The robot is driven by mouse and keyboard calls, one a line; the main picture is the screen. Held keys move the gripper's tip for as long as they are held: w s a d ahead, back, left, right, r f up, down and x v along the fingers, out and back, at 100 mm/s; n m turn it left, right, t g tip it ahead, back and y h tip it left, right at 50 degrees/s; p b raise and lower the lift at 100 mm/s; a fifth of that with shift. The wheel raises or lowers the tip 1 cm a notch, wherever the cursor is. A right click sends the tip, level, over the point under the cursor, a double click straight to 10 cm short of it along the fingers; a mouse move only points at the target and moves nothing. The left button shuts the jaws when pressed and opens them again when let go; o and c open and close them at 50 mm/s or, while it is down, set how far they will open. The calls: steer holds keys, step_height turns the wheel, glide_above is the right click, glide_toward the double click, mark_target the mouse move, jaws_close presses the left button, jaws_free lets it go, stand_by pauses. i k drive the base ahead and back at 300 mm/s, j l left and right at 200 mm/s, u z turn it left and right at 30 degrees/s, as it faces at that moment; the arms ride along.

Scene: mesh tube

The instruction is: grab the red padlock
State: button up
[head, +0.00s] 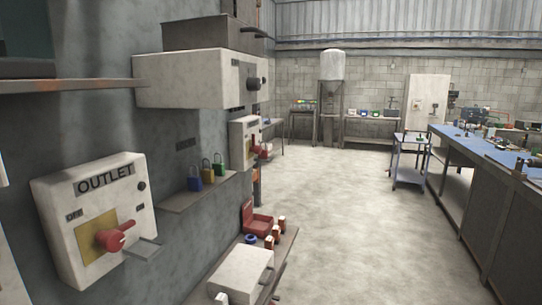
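I cannot make out a red padlock in the head view. A small wall shelf (181,202) left of centre holds a blue padlock (194,183), a yellow padlock (208,174) and a green padlock (219,168), standing upright in a row. Below and to the right, an open red case (257,223) sits on a lower shelf or bench; its contents are too small to tell. My gripper is not in view.
A grey box marked OUTLET (90,260) with a red handle (115,237) juts from the left wall. A larger pale box (190,80) overhangs the shelf. The floor (345,220) is clear. A blue-topped workbench (485,145) and a small cart (408,172) stand right.

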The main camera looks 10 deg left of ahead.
mark_target(263, 155)
steer(key=i+l+u, duration=0.2)
steer(key=i+u, duration=0.2)
steer(key=i, duration=0.15)
steer(key=i+l+u, duration=0.35)
steer(key=i, duration=0.15)
steer(key=i+l, duration=0.1)
steer(key=l, duration=0.25)
steer(key=i+l, duration=0.1)
steer(key=l, duration=0.55)
steer(key=i+z, duration=0.05)
